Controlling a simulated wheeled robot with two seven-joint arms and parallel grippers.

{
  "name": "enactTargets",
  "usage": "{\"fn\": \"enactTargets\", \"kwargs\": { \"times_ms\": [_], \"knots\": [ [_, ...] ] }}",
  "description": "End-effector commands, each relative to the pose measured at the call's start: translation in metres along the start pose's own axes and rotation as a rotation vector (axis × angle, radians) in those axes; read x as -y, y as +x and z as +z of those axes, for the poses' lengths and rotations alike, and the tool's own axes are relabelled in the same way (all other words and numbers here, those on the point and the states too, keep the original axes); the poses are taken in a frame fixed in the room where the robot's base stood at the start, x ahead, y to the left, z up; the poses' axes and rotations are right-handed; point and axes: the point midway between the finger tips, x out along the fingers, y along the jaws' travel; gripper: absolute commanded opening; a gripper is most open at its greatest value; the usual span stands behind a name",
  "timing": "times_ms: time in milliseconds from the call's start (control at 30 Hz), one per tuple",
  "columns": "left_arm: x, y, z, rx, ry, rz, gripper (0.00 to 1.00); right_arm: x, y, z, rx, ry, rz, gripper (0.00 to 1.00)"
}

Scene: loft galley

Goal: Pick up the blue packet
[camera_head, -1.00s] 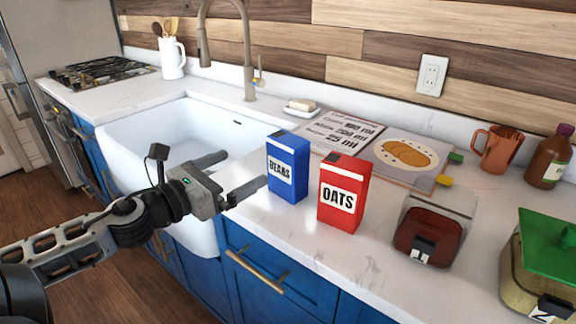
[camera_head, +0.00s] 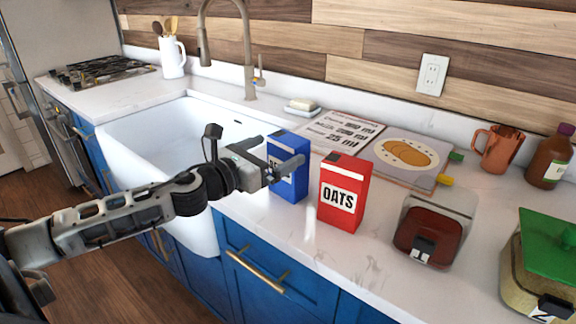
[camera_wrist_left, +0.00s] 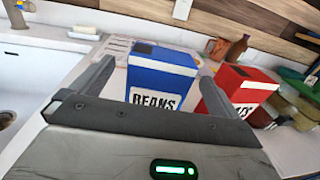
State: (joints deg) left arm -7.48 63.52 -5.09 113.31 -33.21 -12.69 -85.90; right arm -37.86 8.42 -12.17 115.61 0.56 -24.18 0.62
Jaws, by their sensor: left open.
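The blue packet (camera_head: 292,187), labelled BEANS, stands upright on the white counter just left of the red OATS packet (camera_head: 345,194). My left gripper (camera_head: 289,168) is open in front of the blue packet and hides part of its label in the head view. In the left wrist view the blue packet (camera_wrist_left: 160,78) stands ahead between the two spread fingers (camera_wrist_left: 152,88). The red packet (camera_wrist_left: 240,88) is just beyond the right finger there. I cannot tell whether a finger touches either packet. My right gripper is not in view.
The white sink (camera_head: 150,137) lies to the left. A recipe book (camera_head: 415,178) lies behind the packets. A red-fronted glass jar (camera_head: 432,235), a green-lidded jar (camera_head: 548,250), a copper mug (camera_head: 497,150) and a brown bottle (camera_head: 548,160) stand to the right.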

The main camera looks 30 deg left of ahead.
Motion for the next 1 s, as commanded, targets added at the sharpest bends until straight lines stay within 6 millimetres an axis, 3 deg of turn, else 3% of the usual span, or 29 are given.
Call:
{"fn": "enactTargets", "kwargs": {
  "times_ms": [400,700,767,933,1000],
  "knots": [
    [0.002,0.043,0.002,0.003,0.0,-0.001,1.0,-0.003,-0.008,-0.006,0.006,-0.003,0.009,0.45],
    [0.003,0.046,0.0,0.0,0.001,-0.002,1.0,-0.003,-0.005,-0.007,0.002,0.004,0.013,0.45],
    [0.003,0.046,0.0,0.0,0.001,-0.002,0.86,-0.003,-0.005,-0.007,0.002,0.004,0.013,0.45],
    [0.003,0.046,0.0,0.0,0.001,-0.002,0.39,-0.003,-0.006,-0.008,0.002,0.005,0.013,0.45],
    [0.003,0.046,0.001,0.003,0.001,-0.002,0.33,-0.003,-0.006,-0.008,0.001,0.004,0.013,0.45]
  ]
}}
